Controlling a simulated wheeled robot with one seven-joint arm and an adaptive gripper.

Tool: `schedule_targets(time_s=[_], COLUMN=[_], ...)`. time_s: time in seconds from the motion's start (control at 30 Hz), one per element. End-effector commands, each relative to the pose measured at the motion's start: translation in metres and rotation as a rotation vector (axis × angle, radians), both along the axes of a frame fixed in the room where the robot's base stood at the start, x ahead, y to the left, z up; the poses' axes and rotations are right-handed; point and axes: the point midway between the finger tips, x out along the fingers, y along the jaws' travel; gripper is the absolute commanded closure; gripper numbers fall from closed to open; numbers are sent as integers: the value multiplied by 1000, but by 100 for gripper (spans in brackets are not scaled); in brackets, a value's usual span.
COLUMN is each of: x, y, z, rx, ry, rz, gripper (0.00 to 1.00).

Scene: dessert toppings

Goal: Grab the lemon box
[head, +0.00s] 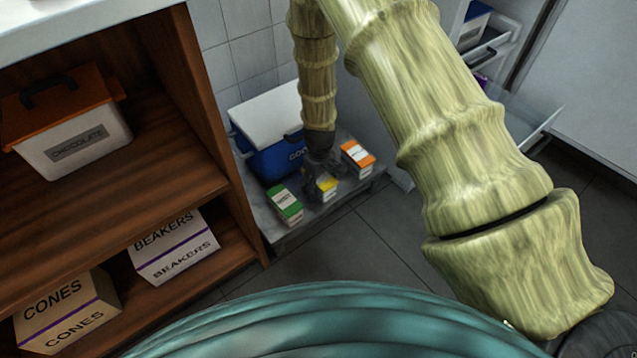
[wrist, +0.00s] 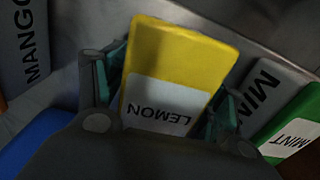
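The lemon box (wrist: 180,65) is yellow with a white label reading LEMON. In the wrist view it lies between the two fingers of my gripper (wrist: 168,95), with a teal pad close along each side. I cannot tell whether both pads press on it. In the head view my gripper (head: 320,163) is directly above the lemon box (head: 327,188), which is partly hidden by the fingers. It is at the low grey shelf, between a green box and an orange box.
The green mint box (head: 284,204) and the orange box (head: 357,156) stand close on either side. A blue cooler (head: 262,150) with a white lid is behind. The wooden shelf unit (head: 215,180) rises at the left. The grey shelf (head: 290,235) has a bare front edge.

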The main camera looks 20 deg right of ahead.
Motion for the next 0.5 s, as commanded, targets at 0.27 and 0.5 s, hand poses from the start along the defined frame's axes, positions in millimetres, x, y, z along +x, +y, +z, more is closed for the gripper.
schedule_targets(time_s=[0.27, 0.5], x=[0, 0], y=[0, 0], z=[0, 1], rx=[0, 0], ry=[0, 0], rz=[0, 0], gripper=[84, 84])
